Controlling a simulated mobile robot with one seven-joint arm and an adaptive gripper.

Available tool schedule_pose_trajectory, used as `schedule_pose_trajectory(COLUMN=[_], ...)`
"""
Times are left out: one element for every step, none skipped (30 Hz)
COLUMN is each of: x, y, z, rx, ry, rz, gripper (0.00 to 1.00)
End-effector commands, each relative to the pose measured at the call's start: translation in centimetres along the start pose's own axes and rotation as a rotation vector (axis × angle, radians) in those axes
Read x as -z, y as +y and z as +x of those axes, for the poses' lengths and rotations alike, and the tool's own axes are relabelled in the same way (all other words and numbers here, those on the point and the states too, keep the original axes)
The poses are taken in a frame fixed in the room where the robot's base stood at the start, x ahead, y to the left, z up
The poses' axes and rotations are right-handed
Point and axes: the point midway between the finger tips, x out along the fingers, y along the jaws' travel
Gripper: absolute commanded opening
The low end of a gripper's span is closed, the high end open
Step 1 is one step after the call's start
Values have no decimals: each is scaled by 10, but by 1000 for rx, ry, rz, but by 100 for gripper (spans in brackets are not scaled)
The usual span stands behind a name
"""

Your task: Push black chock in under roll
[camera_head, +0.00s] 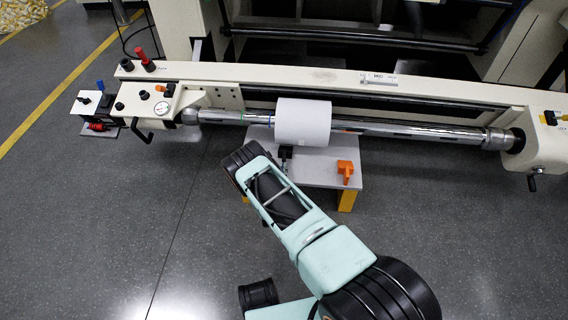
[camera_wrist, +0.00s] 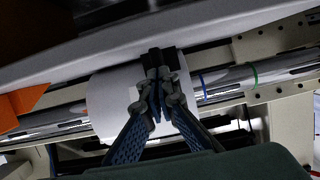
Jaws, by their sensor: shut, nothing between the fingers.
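The white roll (camera_head: 303,122) sits on a shiny steel shaft (camera_head: 395,131); it also shows in the wrist view (camera_wrist: 108,100). The black chock (camera_head: 286,151) is on the light grey platform (camera_head: 318,175), close to the near side of the roll. In the wrist view a dark block, seemingly the chock (camera_wrist: 160,53), is right at my fingertips. My gripper (camera_wrist: 157,80) is shut, with its fingers together and nothing between them. I cannot tell whether the tips touch the chock. In the head view my wrist largely hides the gripper.
An orange chock (camera_head: 345,172) stands on the right part of the platform. A cream machine frame (camera_head: 300,77) runs behind the shaft. A control block with a gauge (camera_head: 160,108) is at the left, and a cream end housing (camera_head: 548,140) at the right. The floor in front is clear.

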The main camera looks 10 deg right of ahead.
Motion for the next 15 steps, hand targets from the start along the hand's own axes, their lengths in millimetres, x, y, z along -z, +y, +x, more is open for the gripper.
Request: schedule_pose_trajectory(x=[1,1,1,1,2,2,2,2,2,3,3,3,4,4,4], y=[0,0,0,0,0,0,0,0,0,0,0,0,0,0,0], z=[2,2,3,4,5,6,6,7,8,9,10,10,11,12,13], rx=[0,0,0,0,0,0,0,0,-1,-1,-1,-1,-1,-1,-1], ry=[0,0,0,0,0,0,1,1,1,1,1,1,1,1,1], rz=[0,0,0,0,1,1,1,1,0,0,0,0,0,0,0], gripper=[0,0,0,0,0,0,0,0,0,0,0,0,0,0,0])
